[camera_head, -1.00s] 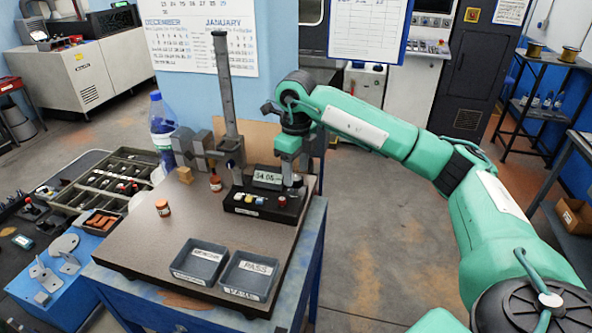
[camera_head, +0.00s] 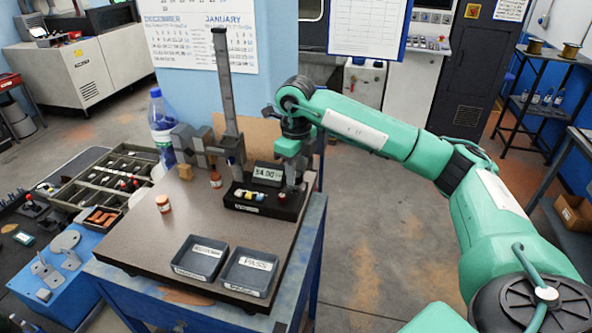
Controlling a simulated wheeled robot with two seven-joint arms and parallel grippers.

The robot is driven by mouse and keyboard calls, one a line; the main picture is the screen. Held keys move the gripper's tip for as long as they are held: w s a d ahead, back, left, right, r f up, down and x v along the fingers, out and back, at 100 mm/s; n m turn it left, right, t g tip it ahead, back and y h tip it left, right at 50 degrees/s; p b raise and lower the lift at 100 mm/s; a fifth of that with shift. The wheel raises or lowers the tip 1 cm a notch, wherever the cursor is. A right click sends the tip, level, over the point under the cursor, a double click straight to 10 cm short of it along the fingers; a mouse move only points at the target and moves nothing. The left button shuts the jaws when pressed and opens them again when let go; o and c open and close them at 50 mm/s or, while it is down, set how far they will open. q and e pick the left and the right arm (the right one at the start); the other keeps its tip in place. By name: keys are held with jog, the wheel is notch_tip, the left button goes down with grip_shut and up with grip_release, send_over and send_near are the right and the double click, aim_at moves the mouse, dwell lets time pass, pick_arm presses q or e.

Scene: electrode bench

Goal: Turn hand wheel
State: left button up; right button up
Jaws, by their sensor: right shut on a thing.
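The bench instrument has a black base (camera_head: 258,206) with small white, blue and yellow parts along its front. A small display (camera_head: 268,173) behind them seems to read 34.00. My right gripper (camera_head: 294,183) points down at the right end of the base, beside the display. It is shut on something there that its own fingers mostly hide. I cannot make out the hand wheel separately. My left gripper is out of view.
A tall grey column (camera_head: 228,95) rises behind the instrument. Two dark trays, one labelled PASS (camera_head: 250,272), sit at the bench front. The middle of the bench top is clear.

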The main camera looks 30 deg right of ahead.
jog(key=m+b, duration=0.1)
jog(key=m, duration=0.2)
jog(key=m+b, duration=0.1)
jog(key=m, duration=0.1)
jog(key=shift+m, duration=0.4)
jog(key=m+b, duration=0.1)
jog(key=m, duration=0.2)
jog(key=shift+m, duration=0.3)
jog(key=m, duration=0.3)
jog(key=shift+m, duration=0.3)
jog(key=m, duration=0.6)
jog(key=shift+r+b, duration=0.1)
jog(key=shift+b, duration=0.25)
jog(key=m, duration=0.5)
jog(key=shift+m, duration=0.4)
